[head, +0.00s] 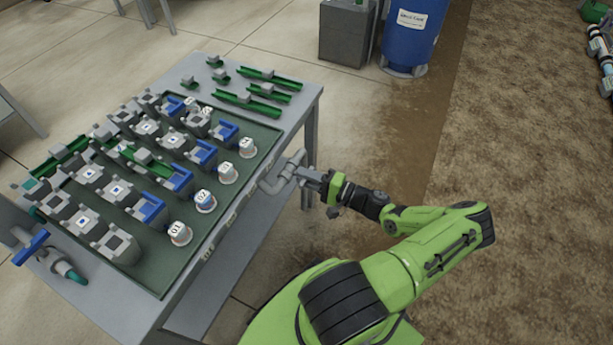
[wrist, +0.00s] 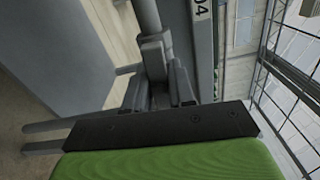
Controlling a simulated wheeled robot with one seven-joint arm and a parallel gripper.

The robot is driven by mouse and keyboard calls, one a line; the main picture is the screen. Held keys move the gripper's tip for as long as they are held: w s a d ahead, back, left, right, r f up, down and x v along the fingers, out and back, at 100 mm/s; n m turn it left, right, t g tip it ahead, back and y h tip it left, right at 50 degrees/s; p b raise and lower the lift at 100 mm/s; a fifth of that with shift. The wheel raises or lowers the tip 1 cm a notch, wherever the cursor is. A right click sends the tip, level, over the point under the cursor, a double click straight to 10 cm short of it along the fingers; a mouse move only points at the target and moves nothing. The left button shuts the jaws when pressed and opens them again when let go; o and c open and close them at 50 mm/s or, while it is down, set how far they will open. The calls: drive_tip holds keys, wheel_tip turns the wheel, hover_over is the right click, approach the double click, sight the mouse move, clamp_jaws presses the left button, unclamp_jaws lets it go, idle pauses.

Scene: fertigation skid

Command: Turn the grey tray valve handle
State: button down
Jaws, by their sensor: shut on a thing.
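The grey tray valve (head: 271,186) is a bent grey pipe on the right edge of the table. Its grey handle (head: 297,158) is at the pipe's outer end, partly hidden by my gripper. My gripper (head: 303,174) reaches in from the right and is shut on the handle. In the wrist view the handle (wrist: 153,52) runs in between the two fingers of my gripper (wrist: 158,84). The exact contact of the fingers is hard to make out.
The grey table (head: 302,85) carries a green tray (head: 262,135) with several grey and blue blocks and white numbered caps. Green channel pieces (head: 268,90) lie at the back. A blue-handled valve (head: 30,247) is at the near left. A blue drum (head: 408,40) stands behind.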

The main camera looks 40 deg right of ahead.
drive_tip(key=m+p, duration=0.1)
drive_tip(key=m, duration=0.2)
drive_tip(key=shift+m, duration=0.3)
drive_tip(key=m+p, duration=0.1)
drive_tip(key=m, duration=0.3)
drive_tip(key=shift+m, duration=0.3)
drive_tip(key=m, duration=0.4)
drive_tip(key=shift+p, duration=0.4)
drive_tip(key=shift+m, duration=2.3)
drive_tip(key=c, duration=1)
unclamp_jaws()
drive_tip(key=shift+c, duration=0.2)
